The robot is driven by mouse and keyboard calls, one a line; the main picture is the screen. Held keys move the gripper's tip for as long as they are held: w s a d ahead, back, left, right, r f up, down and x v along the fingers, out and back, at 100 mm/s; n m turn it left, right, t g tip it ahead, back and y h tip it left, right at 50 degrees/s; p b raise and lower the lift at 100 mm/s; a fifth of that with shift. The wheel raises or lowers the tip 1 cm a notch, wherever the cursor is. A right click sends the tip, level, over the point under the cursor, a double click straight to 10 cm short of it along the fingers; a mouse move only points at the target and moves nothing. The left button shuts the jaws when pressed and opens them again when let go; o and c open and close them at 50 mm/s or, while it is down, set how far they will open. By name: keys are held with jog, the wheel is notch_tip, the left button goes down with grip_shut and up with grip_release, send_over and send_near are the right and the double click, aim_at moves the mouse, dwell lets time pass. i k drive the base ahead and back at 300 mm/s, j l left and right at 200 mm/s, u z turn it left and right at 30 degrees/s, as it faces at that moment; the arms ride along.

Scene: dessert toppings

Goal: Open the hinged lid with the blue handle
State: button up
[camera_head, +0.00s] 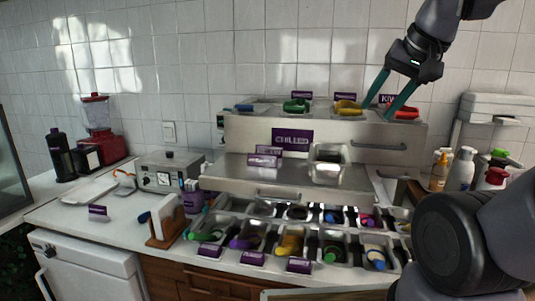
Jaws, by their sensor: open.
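The blue handle (243,107) is at the far left of the row of lids along the top of the steel chilled unit (250,132). Its lid looks shut, but the low angle hides most of it. My gripper (379,110) has two teal fingers spread apart, with nothing visible between them. It is at the right end of the same row, between the yellow handle and the red handle in the picture, well to the right of the blue handle. I cannot tell whether a fingertip touches the unit.
A green handle (295,105), a yellow handle (348,107) and a red handle (406,113) share the row. Small purple signs stand behind it. A steel tub (328,170) sits on the shelf below. Bottles (463,168) stand at right. Space above the blue handle is clear.

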aim_at(249, 108)
jog(key=i+j, duration=0.1)
jog(key=j, duration=0.6)
jog(key=i+j+z, duration=0.1)
jog(key=j, duration=0.65)
